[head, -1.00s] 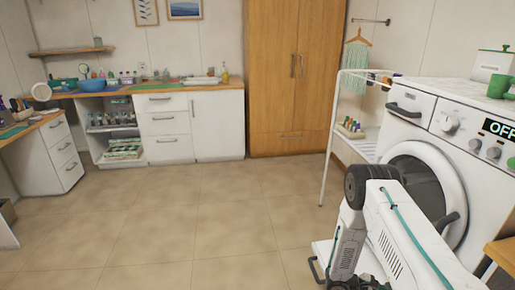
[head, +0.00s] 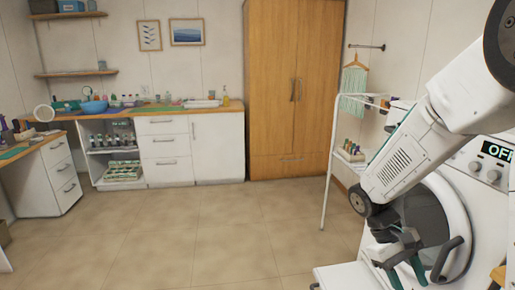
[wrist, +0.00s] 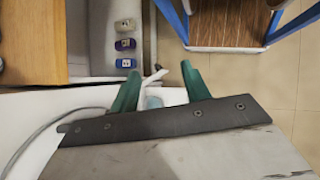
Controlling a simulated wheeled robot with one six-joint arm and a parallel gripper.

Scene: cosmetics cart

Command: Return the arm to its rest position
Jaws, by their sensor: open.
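My arm (head: 410,160) reaches down from the upper right in the head view, in front of the washing machine (head: 487,172). My gripper (head: 406,272) hangs at its lower end, near the round door, pointing down. Its two green fingers are apart, with nothing seen held between them. In the wrist view my gripper (wrist: 160,80) also shows its green fingers spread. A pale, thin shape lies between them in the picture, and I cannot tell what it is.
A white rack (head: 332,150) stands left of the machine, with a green cloth (head: 353,82) hanging behind it. A wooden wardrobe (head: 275,90) and white drawers (head: 163,150) line the back. The tiled floor (head: 200,230) is clear at centre. The wrist view shows a blue-legged stool (wrist: 225,22).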

